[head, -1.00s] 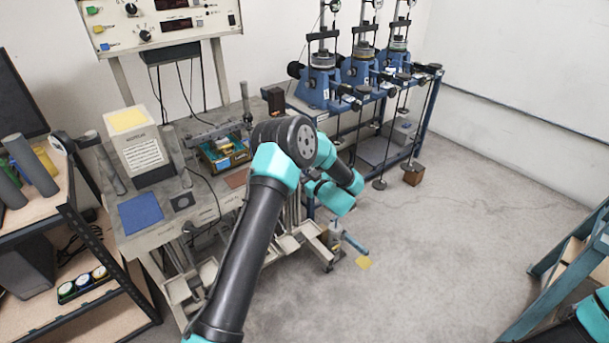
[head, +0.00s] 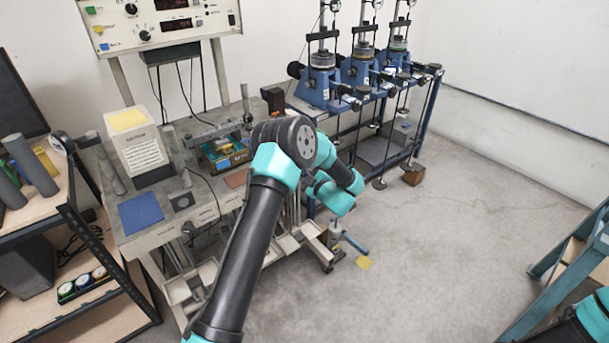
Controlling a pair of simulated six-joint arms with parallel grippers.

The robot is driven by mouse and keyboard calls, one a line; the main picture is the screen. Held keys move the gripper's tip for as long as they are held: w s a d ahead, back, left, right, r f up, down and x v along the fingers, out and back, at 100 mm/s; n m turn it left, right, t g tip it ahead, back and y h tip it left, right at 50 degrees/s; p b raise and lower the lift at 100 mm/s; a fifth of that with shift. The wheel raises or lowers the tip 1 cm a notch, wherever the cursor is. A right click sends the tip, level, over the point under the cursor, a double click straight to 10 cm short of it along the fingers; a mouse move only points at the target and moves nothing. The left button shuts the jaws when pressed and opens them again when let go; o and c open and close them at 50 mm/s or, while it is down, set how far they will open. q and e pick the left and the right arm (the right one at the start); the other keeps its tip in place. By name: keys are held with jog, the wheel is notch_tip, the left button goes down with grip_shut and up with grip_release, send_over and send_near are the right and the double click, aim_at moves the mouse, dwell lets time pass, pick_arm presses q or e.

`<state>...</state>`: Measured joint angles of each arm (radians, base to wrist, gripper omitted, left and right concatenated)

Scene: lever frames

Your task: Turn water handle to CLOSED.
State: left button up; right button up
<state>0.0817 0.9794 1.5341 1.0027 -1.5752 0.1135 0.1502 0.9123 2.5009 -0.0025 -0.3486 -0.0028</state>
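A small blue lever-like handle (head: 355,243) shows low beyond my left arm, next to a yellow tag (head: 363,262) near the floor. It may be the water handle; no CLOSED marking is readable. My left arm reaches in from the bottom middle, bends at the elbow and points its teal wrist down just above and left of the handle. Small grey parts below the wrist are too small to tell as gripper or fixture, so contact with the handle is unclear. My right arm shows only at the lower right corner; its gripper is out of view.
A grey bench holds a blue mat (head: 140,213), a white box (head: 138,145) and a parts tray (head: 224,152). Blue test stands (head: 318,85) stand on a rack behind. A shelf (head: 75,250) is at left, a teal frame (head: 570,262) at right. The floor (head: 450,240) between is open.

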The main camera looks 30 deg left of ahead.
dwell(0.3)
pick_arm(q)
jog(key=o, duration=0.7)
jog(key=v, duration=1.7)
jog(key=shift+s+d, duration=0.15)
jog(key=shift+d, duration=0.05)
jog(key=shift+a+f, duration=0.1)
